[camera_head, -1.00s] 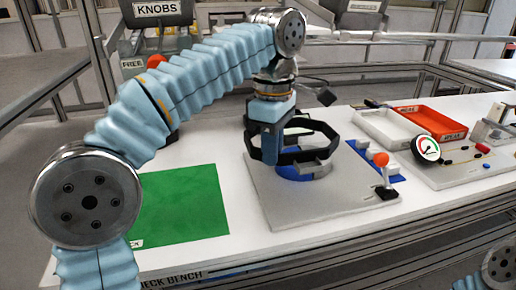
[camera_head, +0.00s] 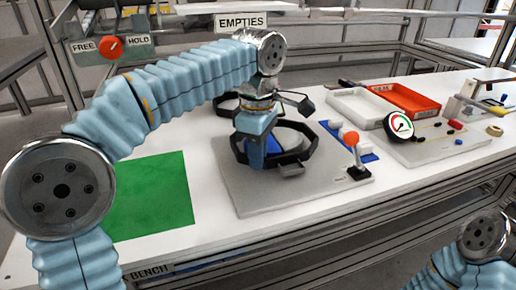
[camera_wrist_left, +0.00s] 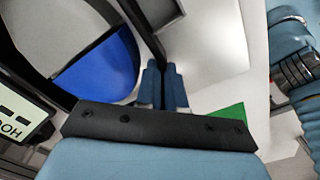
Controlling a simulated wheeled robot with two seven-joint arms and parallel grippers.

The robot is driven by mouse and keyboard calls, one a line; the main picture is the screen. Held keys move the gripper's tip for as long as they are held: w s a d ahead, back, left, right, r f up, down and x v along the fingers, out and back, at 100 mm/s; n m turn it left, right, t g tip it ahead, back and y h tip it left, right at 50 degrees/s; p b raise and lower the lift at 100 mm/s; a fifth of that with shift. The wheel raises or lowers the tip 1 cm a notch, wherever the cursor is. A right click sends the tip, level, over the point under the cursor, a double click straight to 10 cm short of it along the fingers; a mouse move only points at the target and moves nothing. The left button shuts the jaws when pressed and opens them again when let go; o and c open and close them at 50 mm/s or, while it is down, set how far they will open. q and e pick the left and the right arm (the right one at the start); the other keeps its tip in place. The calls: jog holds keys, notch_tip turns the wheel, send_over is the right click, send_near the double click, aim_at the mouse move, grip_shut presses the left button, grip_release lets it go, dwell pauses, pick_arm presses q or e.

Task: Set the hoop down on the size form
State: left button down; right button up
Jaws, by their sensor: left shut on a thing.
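The hoop is a black angular ring (camera_head: 303,158), seen roughly level in the head view. The size form, a rounded blue and grey block (camera_head: 288,139), shows inside the ring, so the hoop appears around it. I cannot tell whether the hoop rests on it. My left gripper (camera_head: 256,163) points down at the hoop's left side and is shut on its band. In the left wrist view the fingers (camera_wrist_left: 163,88) close on the black band (camera_wrist_left: 146,32), with the blue form (camera_wrist_left: 100,68) beside it. My right gripper is out of view; only part of that arm shows.
The form stands on a grey board (camera_head: 250,205) with an orange-balled lever (camera_head: 352,143) at its right. A green mat (camera_head: 150,195) lies left. A dial gauge (camera_head: 398,126), a white tray (camera_head: 360,108) and a red tray (camera_head: 408,98) stand right. Another black ring (camera_head: 226,103) lies behind.

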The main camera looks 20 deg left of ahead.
pick_arm(q)
jog(key=shift+f+b, duration=0.3)
jog(key=shift+f, duration=0.25)
dwell(0.4)
jog(key=c, duration=1.2)
grip_release()
jog(key=shift+o, duration=0.2)
